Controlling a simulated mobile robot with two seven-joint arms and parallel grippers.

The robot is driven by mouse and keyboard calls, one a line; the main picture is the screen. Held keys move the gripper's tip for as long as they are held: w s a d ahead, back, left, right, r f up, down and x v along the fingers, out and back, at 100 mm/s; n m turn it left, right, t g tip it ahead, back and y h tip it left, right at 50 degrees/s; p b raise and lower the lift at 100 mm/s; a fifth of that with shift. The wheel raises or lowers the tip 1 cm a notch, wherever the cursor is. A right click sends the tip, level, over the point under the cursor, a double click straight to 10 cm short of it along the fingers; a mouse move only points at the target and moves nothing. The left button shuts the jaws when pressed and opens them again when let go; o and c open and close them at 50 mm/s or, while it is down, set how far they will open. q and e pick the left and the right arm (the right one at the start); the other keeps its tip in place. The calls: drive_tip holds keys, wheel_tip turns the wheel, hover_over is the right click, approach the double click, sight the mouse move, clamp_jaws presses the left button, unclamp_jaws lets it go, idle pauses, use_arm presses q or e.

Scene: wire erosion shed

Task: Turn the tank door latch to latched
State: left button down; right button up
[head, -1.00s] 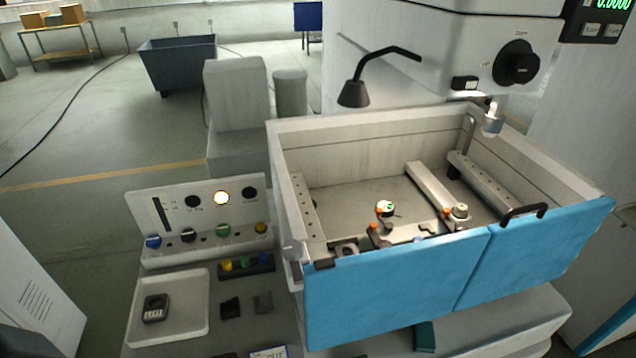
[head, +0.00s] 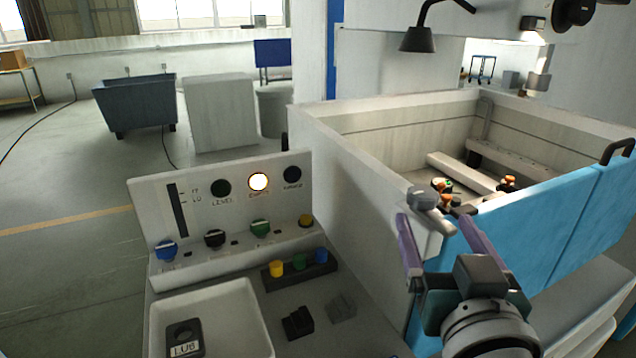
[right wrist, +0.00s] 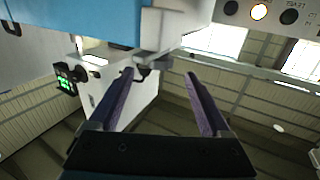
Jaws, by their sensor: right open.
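The tank door latch (head: 422,198) is a small grey piece at the near left corner of the white tank, beside the edge of the blue door (head: 530,232). The door stands upright across the tank's front. My right gripper (head: 432,212) is open, its two purple fingers pointing at the corner, one on each side of the latch area. I cannot tell whether they touch it. In the right wrist view the open fingers (right wrist: 158,74) show with the pale tank corner (right wrist: 162,28) just beyond and a small dark part between the tips. My left gripper is not in view.
A control panel (head: 225,230) with knobs and a lit lamp stands left of the tank. In front lie a white tray (head: 240,318) and a rack of coloured caps (head: 300,268). Fixtures sit inside the tank. A black lamp (head: 418,40) hangs above.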

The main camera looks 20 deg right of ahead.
sight(426, 205)
drive_tip(key=x, duration=0.7)
drive_tip(key=shift+w+d, duration=0.15)
drive_tip(key=shift+w, duration=0.2)
drive_tip(key=shift+c, duration=0.4)
clamp_jaws()
